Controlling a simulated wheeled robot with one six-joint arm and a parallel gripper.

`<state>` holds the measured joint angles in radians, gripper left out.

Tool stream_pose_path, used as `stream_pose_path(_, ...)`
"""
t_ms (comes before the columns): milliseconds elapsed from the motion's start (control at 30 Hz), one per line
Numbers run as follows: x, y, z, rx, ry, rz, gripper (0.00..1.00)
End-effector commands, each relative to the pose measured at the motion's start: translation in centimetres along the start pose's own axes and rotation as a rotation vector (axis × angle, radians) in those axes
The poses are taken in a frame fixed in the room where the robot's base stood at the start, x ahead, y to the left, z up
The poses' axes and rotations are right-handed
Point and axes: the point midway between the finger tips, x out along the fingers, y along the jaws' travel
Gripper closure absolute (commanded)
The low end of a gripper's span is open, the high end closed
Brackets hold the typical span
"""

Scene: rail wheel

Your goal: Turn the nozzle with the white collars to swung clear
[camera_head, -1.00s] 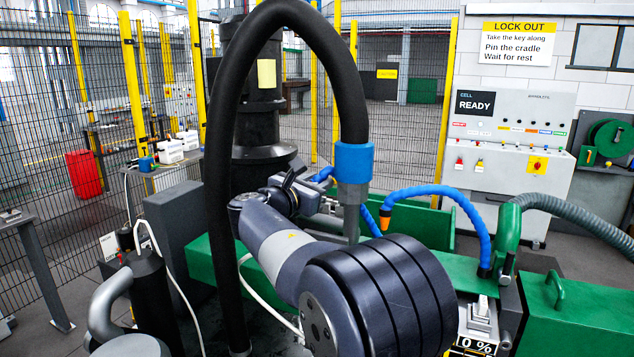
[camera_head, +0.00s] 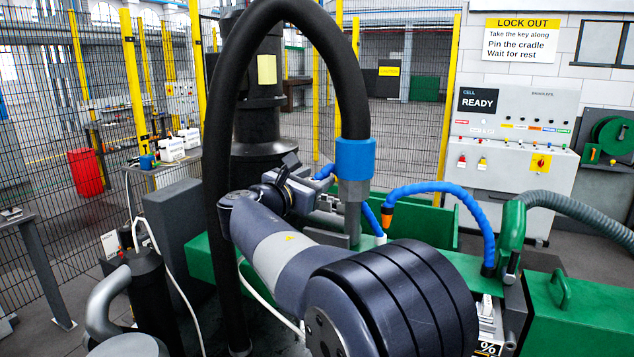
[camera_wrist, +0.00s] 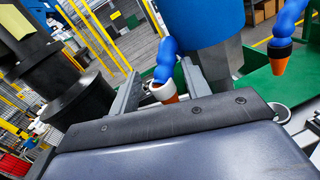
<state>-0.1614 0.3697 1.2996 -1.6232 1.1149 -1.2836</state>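The nozzle with the white collar (camera_wrist: 163,90) is a blue segmented hose with a pale collar and an orange tip. In the wrist view it appears between the two grey fingers of my gripper (camera_wrist: 161,72), with a gap on each side. The fingers are apart; I see no contact. In the head view this nozzle (camera_head: 371,221) is partly hidden behind the grey spout, its pale end showing above my arm. My gripper (camera_head: 332,204) is beside the spout there, partly hidden. A second blue nozzle (camera_head: 432,190) with an orange collar arches to the right.
A thick black hose (camera_head: 350,90) with a blue sleeve (camera_head: 355,158) comes down close to my gripper. A green machine bed (camera_head: 455,243) lies behind. A dark column (camera_head: 262,110) stands at the left. A control panel (camera_head: 515,130) reads READY.

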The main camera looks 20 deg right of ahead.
Motion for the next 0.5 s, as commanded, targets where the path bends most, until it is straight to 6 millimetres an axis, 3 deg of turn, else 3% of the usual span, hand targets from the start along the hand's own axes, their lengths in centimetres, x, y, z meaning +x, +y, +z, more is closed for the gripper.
stream_pose_path(33,-1.5,0.3,0.0,0.004,-0.002,0.014,0.59)
stream_pose_path(200,-5.0,0.4,-0.4,0.0,0.004,0.015,0.59)
stream_pose_path(500,-8.3,0.4,-0.6,-0.005,0.01,0.012,0.59)
